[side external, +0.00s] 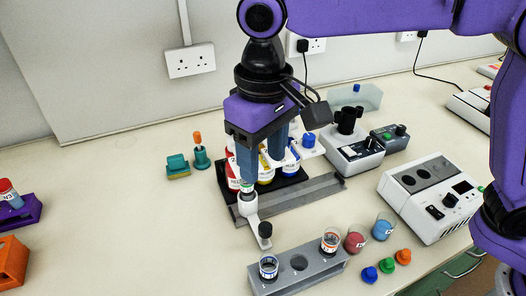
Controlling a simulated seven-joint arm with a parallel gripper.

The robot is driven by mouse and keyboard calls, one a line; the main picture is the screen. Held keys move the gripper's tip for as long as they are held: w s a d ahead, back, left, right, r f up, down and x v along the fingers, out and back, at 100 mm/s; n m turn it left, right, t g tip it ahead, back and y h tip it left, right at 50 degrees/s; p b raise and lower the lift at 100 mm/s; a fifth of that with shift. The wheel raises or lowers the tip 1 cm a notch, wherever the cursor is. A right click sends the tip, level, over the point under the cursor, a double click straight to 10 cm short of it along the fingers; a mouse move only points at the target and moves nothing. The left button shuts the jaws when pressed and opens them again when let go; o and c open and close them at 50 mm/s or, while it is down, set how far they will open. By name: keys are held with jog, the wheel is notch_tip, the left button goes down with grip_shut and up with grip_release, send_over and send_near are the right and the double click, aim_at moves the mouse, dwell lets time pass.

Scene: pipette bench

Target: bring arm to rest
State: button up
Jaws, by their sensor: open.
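My gripper (262,168) points down near the middle of the bench in the side external view. Its fingers are apart, in front of and above a row of bottles. The red bottle (232,172), yellow bottle (265,170) and blue bottle (291,162) are partly hidden behind the fingers. A white piece with a dark round end (250,207) shows just below the left finger. I cannot tell whether it touches that finger. My arm reaches in from the upper right.
A grey rack (312,272) holds two vials in front. Beakers (355,241) and loose caps (386,265) lie to its right. A white dial instrument (430,198) stands right, a black-topped device (350,150) behind.

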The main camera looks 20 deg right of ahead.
jog(key=s+d+f+n, duration=0.2)
jog(key=s+d, duration=0.4)
jog(key=d, duration=0.5)
jog(key=s+d+f+n, duration=0.2)
jog(key=s+d+f, duration=0.2)
jog(key=d, duration=0.7)
jog(key=s+d+f+n, duration=0.3)
jog(key=s+d, duration=0.4)
jog(key=d, duration=0.4)
jog(key=shift+s+d+f, duration=0.15)
jog(key=shift+s+d, duration=0.15)
jog(key=shift+d, duration=0.05)
